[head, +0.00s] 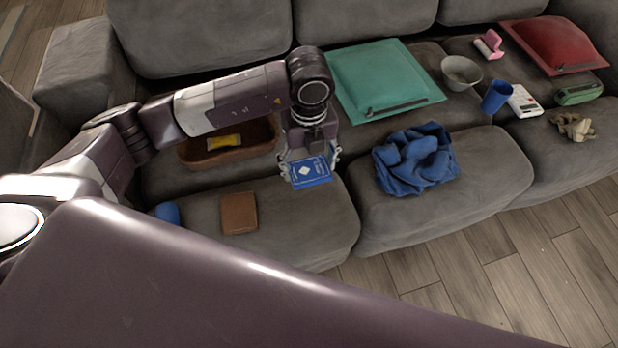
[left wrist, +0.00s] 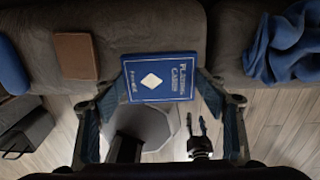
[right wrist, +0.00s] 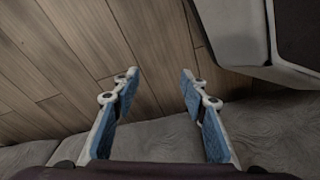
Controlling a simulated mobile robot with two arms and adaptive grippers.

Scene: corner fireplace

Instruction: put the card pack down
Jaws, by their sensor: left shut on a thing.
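The card pack (head: 311,173) is blue with a white diamond, and my left gripper (head: 309,166) is shut on it. The pack hangs over the grey sofa's left seat part, near the gap between two cushions; how high it is above the seat I cannot tell. In the left wrist view the card pack (left wrist: 158,77) shows its face and printed words between the two fingertips (left wrist: 160,80). My right gripper (right wrist: 155,85) shows only in its own wrist view. Its fingers are apart with nothing between them, above the wooden floor by a grey cushion.
A brown wallet (head: 239,213) lies on the left seat cushion, with a blue object (head: 167,212) beside it. A brown tray (head: 190,158) with a yellow packet (head: 224,142) is behind. A crumpled blue cloth (head: 416,160) lies right, a teal cushion (head: 382,78) behind. Bare seat shows around the wallet.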

